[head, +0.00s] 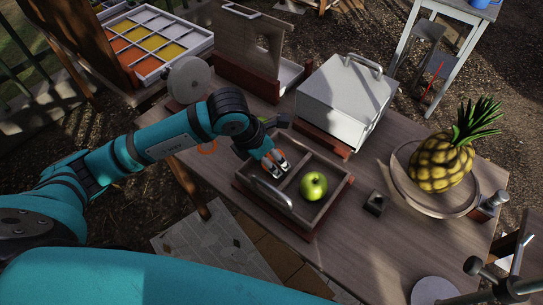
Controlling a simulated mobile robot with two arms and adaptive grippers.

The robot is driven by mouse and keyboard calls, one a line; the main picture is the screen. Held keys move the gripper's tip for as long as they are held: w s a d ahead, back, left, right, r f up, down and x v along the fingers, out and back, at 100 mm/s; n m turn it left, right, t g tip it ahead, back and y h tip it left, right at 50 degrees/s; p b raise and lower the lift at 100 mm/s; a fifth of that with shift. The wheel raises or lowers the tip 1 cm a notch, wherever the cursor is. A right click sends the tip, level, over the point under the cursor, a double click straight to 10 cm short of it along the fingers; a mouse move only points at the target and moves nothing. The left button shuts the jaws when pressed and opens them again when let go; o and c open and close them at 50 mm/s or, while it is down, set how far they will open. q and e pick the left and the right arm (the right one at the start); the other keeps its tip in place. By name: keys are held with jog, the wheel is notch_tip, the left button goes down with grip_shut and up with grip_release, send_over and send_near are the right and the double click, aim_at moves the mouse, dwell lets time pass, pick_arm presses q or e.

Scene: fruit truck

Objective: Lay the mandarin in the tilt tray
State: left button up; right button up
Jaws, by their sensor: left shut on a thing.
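My left gripper (274,168) reaches in from the left over the back left part of the tilt tray (326,217). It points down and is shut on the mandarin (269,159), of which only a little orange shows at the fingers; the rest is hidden. I cannot tell whether the mandarin touches the tray floor. The tray is a shallow dark wooden box with a metal handle (272,193) at its front left side. A green apple (313,186) lies in its right part. My right gripper is not in view.
A white lidded box (341,95) stands behind the tray. A pineapple (441,163) lies on a round plate (408,185) at the right. A small dark block (375,203) sits between tray and plate. The table's front right (375,260) is mostly clear.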

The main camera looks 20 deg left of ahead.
pick_arm(q)
jog(key=o, duration=1.3)
jog(key=shift+o, duration=0.2)
jog(key=shift+r+p, duration=2.65)
jog(key=shift+r, duration=1.75)
